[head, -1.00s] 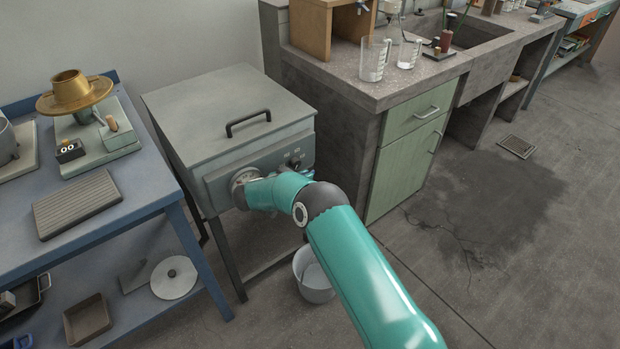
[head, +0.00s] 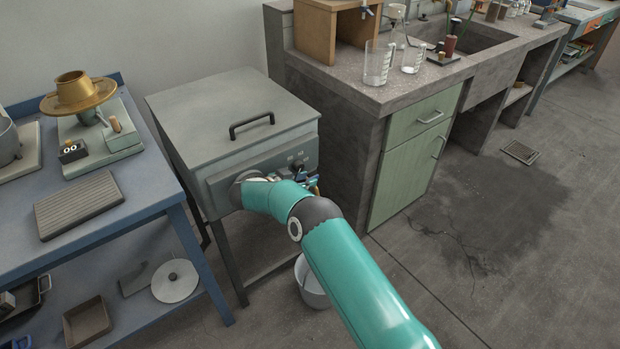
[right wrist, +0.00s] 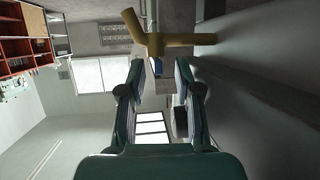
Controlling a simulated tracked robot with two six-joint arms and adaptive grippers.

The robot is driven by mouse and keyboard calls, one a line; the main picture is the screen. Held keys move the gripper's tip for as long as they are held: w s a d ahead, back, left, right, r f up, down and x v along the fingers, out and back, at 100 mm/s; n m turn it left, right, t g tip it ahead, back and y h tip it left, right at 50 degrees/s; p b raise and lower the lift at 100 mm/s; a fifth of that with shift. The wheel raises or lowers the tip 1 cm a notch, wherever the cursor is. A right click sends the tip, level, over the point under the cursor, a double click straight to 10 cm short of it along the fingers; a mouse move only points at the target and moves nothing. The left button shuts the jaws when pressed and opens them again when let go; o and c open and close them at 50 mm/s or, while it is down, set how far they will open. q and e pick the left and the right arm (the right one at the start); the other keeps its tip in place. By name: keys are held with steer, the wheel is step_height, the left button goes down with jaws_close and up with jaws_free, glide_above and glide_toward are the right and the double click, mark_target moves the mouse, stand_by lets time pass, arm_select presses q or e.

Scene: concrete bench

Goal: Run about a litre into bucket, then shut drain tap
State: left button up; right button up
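The white bucket (head: 312,287) stands on the floor below the front of the grey tank (head: 232,130), partly hidden by my right arm. Its water level cannot be told. The brass drain tap (right wrist: 160,40) shows at the top of the right wrist view, with a small blue part (right wrist: 157,66) below its body. My right gripper (right wrist: 161,72) is open, its two fingers either side of the blue part and apparently apart from it. In the head view the right gripper (head: 306,181) is at the tank front, mostly hidden behind my wrist. My left gripper is out of view.
A blue bench (head: 150,206) with a brass-topped device (head: 78,95) stands at the left. A concrete counter (head: 400,93) with glass beakers (head: 378,63) and a green cabinet (head: 412,160) is at the right. The floor at the right is clear, with a dark stain and a drain grate (head: 521,152).

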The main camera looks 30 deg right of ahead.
steer(key=v, duration=1.2)
stand_by(0.4)
